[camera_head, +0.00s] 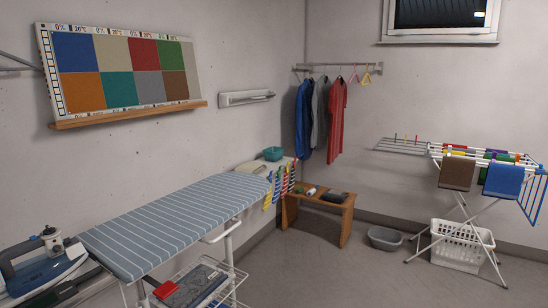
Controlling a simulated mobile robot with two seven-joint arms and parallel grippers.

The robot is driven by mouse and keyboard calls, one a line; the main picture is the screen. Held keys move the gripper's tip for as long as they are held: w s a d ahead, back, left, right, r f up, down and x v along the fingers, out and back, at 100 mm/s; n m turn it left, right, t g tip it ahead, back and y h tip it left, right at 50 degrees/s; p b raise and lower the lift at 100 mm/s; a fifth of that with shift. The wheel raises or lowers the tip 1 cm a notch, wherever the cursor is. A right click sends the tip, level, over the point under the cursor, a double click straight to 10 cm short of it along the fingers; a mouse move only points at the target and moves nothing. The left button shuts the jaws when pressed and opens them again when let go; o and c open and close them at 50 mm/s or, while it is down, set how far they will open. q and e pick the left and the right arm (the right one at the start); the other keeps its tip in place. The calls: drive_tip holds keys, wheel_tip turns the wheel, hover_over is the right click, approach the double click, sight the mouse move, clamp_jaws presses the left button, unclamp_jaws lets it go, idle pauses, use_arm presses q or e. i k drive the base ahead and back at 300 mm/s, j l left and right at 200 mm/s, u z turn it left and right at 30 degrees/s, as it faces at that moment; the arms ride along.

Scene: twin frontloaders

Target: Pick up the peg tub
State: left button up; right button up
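A small teal tub (273,153), which looks like the peg tub, stands beyond the far end of the ironing board, near the wall. It is upright, and its contents are too small to make out. A pale folded item (252,167) lies just in front of it, and colourful striped or pegged items (281,183) hang below it. A grey basin (386,238) stands on the floor farther right. Neither of my grippers shows in the head view.
A striped ironing board (170,222) runs along the left wall, with an iron (42,273) at its near end and a wire shelf (215,280) below. A wooden bench (347,222) and a drying rack (462,200) over a white basket (462,247) stand right. Open floor lies centre-right.

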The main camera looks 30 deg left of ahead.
sight(274, 154)
drive_tip(key=i+j+u, duration=0.25)
drive_tip(key=i, duration=0.25)
drive_tip(key=i+u, duration=0.25)
drive_tip(key=i, duration=1.1)
drive_tip(key=i+u, duration=0.15)
drive_tip(key=i, duration=0.65)
drive_tip(key=i+l, duration=0.1)
drive_tip(key=i, duration=0.75)
drive_tip(key=i+l+u, duration=0.1)
drive_tip(key=i, duration=0.7)
